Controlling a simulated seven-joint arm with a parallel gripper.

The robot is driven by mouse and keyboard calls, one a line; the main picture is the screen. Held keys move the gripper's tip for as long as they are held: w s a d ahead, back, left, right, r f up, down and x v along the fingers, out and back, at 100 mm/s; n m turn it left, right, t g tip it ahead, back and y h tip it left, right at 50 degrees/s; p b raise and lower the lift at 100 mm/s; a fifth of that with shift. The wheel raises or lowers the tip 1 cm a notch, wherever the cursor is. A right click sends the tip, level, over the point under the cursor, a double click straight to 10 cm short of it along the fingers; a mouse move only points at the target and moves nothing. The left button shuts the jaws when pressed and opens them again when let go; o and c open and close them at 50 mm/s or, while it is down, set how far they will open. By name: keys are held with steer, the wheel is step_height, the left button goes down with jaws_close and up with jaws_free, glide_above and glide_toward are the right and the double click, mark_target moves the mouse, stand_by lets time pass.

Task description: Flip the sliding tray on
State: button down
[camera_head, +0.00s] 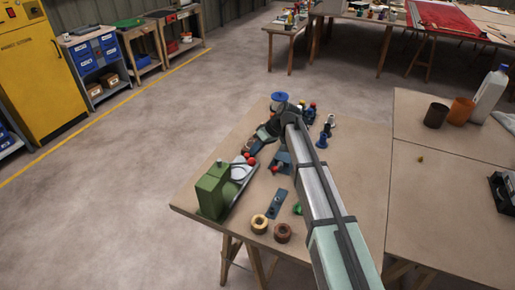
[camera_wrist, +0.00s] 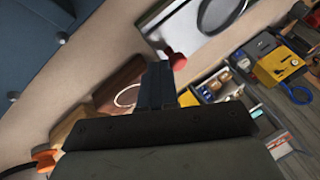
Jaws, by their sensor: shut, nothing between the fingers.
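A green machine (camera_head: 211,188) stands near the left edge of the wooden table. A pale tray-like part (camera_head: 240,172) with a round disc extends from its right side, with red knobs (camera_head: 251,161) near its far end. In the wrist view, a white plate (camera_wrist: 193,35) with a dark-rimmed disc shows at the top, and a red knob (camera_wrist: 177,60) is at its lower edge. My gripper (camera_head: 264,136) is beyond the tray's far end. In the wrist view my gripper (camera_wrist: 158,82) is shut and empty, just below the red knob. Whether it touches the knob I cannot tell.
Two ring-shaped rolls (camera_head: 271,228) and a blue-grey plate (camera_head: 276,203) lie at the table's front. Blue parts (camera_head: 321,140) stand right of my arm. The second table (camera_head: 395,200) holds cups and a white jug (camera_head: 489,95). Floor left of the table is clear.

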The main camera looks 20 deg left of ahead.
mark_target(244, 168)
steer(key=s, duration=1)
steer(key=shift+s, duration=0.35)
steer(key=w, duration=0.1)
steer(key=w+d, duration=0.1)
steer(key=w, duration=0.2)
steer(key=shift+d+r, duration=0.35)
steer(key=v, duration=1)
steer(key=shift+d, duration=0.1)
